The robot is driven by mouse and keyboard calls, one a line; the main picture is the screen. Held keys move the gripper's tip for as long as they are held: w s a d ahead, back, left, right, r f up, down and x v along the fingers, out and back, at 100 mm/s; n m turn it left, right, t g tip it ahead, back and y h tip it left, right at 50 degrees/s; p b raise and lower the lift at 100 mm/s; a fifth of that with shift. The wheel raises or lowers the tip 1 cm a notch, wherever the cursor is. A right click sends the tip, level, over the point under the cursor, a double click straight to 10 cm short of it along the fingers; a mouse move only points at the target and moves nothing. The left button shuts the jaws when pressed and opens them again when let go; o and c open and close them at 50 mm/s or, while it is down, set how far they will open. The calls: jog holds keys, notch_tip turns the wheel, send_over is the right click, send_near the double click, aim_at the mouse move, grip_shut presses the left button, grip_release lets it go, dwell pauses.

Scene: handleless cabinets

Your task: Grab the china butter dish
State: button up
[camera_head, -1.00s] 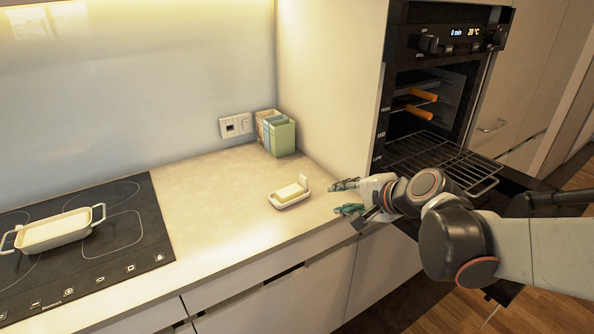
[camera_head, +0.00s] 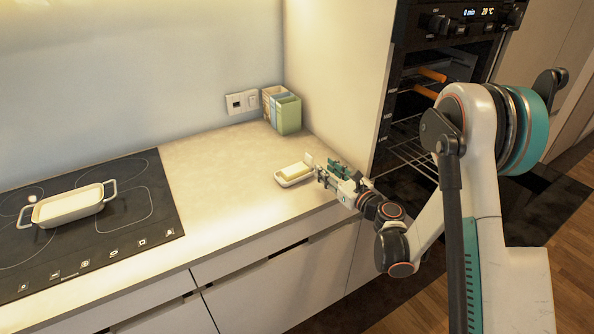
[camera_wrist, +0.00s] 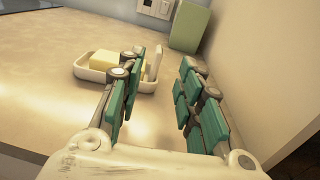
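The china butter dish (camera_head: 292,178) is a small white dish with a raised end, holding a yellow block of butter (camera_head: 295,171). It sits on the counter near the tall oven cabinet. My gripper (camera_head: 328,171) is at the right end of the dish, low over the counter. In the wrist view the dish (camera_wrist: 88,73) lies beyond and to the left of the fingers, with its raised end (camera_wrist: 153,62) showing just past the left finger. The left finger hides part of the dish.
Green and blue boxes (camera_head: 283,112) stand in the counter's back corner by the cabinet wall (camera_head: 338,80). A white baking dish (camera_head: 68,206) is on the black hob (camera_head: 130,235) at left. The open oven with its rack (camera_head: 410,150) is at right. The counter between hob and dish is clear.

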aim_at(305, 154)
jog(key=shift+w+f, duration=0.15)
jog(key=x, duration=0.7)
jog(key=shift+w+a, duration=0.3)
jog(key=shift+b+x, duration=1.2)
jog(key=shift+x, duration=1.65)
jog(key=shift+a, duration=0.1)
grip_shut()
